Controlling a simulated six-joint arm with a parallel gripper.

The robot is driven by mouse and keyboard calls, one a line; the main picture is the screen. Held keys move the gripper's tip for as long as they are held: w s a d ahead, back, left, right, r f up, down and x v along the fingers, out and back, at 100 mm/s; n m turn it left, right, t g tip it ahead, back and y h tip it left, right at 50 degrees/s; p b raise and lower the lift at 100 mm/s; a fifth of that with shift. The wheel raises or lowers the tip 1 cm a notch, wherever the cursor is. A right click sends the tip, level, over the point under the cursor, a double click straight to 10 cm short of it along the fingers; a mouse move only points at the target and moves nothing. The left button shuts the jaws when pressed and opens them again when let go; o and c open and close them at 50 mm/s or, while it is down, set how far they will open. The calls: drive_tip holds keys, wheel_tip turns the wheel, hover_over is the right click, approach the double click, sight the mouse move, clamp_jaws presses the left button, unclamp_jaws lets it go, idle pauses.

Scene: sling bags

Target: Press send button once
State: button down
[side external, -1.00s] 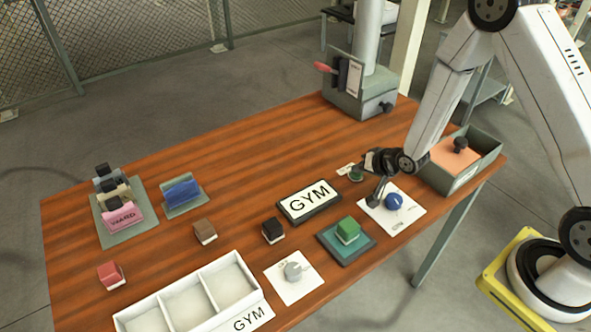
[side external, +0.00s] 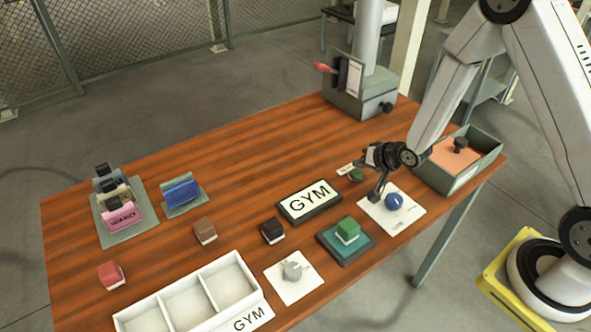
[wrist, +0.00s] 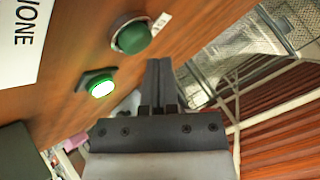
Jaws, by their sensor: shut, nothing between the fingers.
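The send button appears to be the green dome (wrist: 132,36) in a metal ring, with a small white label beside it, in the wrist view. In the side view the green button (side external: 356,174) is on the table, just left of my gripper, with its label behind it. My gripper (side external: 374,198) points down, its fingers together and empty. In the wrist view its closed fingers (wrist: 159,75) show apart from the dome in the picture. I cannot tell its height above the table. The label's text is too small to read.
A lit green lamp (wrist: 102,89) shows near the button in the wrist view. A blue knob (side external: 394,201) on a white card is right of my gripper. A GYM sign (side external: 309,201) and a green block (side external: 347,229) are nearby. A grey tray (side external: 487,168) is at the right.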

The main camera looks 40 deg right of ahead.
sight(359, 174)
drive_tip(key=shift+r, duration=0.1)
drive_tip(key=shift+r, duration=2.4)
drive_tip(key=shift+r, duration=0.1)
drive_tip(key=s+a+r+n+g, duration=0.1)
drive_tip(key=s+r+n+g, duration=0.1)
drive_tip(key=s, duration=0.3)
drive_tip(key=s+a+r+n+g, duration=0.1)
drive_tip(key=s+r+n+g, duration=0.1)
drive_tip(key=s, duration=0.4)
drive_tip(key=s+a+r+n+g+h, duration=0.1)
drive_tip(key=s+r+n+g, duration=0.1)
drive_tip(key=s, duration=0.3)
drive_tip(key=shift+s+a+r+n+g, duration=0.2)
drive_tip(key=shift+s+r+n+g, duration=0.1)
drive_tip(key=shift+r+n, duration=0.5)
